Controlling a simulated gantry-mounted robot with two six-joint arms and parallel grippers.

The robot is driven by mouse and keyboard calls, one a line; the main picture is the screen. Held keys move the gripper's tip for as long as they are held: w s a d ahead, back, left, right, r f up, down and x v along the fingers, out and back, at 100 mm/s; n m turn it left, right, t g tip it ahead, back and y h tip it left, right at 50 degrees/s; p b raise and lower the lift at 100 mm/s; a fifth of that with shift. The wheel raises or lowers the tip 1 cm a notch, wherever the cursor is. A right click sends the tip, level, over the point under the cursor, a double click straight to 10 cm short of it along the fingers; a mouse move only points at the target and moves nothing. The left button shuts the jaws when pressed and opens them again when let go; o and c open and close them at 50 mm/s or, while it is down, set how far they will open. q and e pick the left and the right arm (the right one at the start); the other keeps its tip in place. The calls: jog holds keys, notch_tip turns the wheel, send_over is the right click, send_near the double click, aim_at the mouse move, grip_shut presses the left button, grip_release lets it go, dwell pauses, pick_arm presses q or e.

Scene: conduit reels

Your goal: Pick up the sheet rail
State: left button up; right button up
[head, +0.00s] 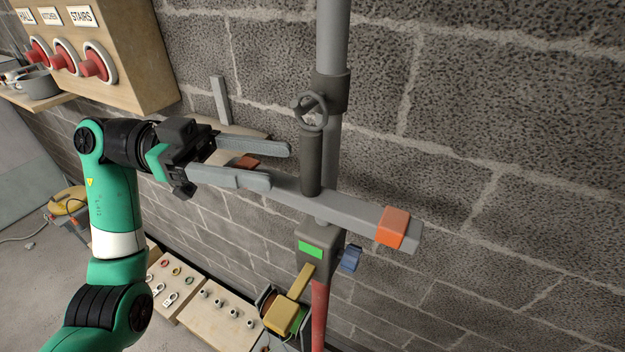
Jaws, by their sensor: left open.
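A grey bar with orange blocks near its ends, which looks like the sheet rail (355,212), runs across the grey upright pole in the head view. One orange block (393,227) sits near its right end. The other orange block (246,162) shows between my fingers. A dark grey cylinder with a ring on top (311,160) stands upright at the bar's middle. My left gripper (280,166) is open, its fingertips just left of this cylinder. The lower finger hides part of the bar; I cannot tell whether they touch. My right gripper is not in view.
A block wall stands behind the pole (331,45). A box with a green panel (312,248) is under the bar, with a yellow-handled item (287,316) below. A wooden panel with red knobs (130,60) hangs upper left. Wooden boards (222,322) with small parts lie low down.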

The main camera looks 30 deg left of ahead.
aim_at(301, 166)
pick_arm(q)
jog(key=shift+w+d, duration=0.15)
jog(key=shift+d, duration=0.4)
jog(key=x, duration=0.1)
jog(key=p+x, duration=0.1)
jog(key=x, duration=0.1)
jog(key=p+x, duration=0.1)
jog(key=shift+d+r, duration=0.3)
jog(key=shift+w+d+f, duration=0.1)
jog(key=shift+d+f, duration=0.05)
jog(key=shift+d, duration=0.2)
grip_shut()
